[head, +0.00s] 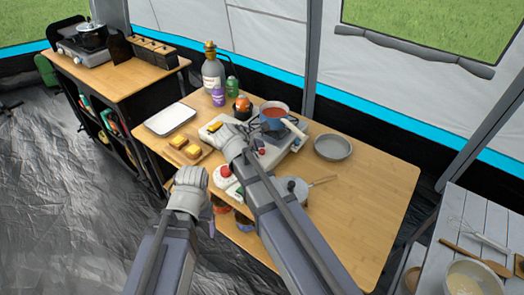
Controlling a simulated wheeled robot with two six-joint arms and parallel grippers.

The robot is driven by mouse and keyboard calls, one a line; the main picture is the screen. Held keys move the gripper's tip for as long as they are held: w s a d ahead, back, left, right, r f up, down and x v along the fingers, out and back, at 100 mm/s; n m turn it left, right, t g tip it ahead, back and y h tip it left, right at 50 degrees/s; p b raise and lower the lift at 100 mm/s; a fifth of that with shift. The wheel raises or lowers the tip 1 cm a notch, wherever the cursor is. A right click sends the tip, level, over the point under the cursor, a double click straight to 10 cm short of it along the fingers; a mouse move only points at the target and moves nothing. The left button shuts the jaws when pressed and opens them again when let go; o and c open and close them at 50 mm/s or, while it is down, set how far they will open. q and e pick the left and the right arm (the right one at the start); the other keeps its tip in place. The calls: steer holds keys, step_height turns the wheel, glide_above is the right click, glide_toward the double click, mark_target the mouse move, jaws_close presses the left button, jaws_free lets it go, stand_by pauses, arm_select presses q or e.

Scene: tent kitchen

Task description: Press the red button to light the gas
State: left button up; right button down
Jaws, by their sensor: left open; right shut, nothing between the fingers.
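A red button (225,170) sits on a white rounded base near the front edge of the wooden table (370,200). A light-coloured gas stove (273,154) stands behind it, partly hidden by my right arm. A pot of red liquid (274,110) is on the stove. My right gripper (224,133) is shut and empty, over the stove's left part, beyond the red button. My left gripper (192,174) is open and empty, left of the button and in front of the table edge. Whether a flame burns cannot be seen.
A board with yellow pieces (186,150) and a white tray (171,118) lie left. A gas bottle (212,70) and small cans stand behind. The table's right part is clear.

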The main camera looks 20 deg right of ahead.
steer(key=shift+f, duration=0.15)
steer(key=shift+f+b, duration=0.25)
steer(key=shift+b, duration=0.15)
steer(key=shift+f+b, duration=0.5)
steer(key=shift+f, duration=0.05)
stand_by(0.5)
steer(key=shift+r, duration=0.2)
steer(key=shift+r+p, duration=0.75)
steer(key=shift+p, duration=0.2)
steer(key=shift+r, duration=0.15)
step_height(320, 180, up, 5)
steer(key=p, duration=0.5)
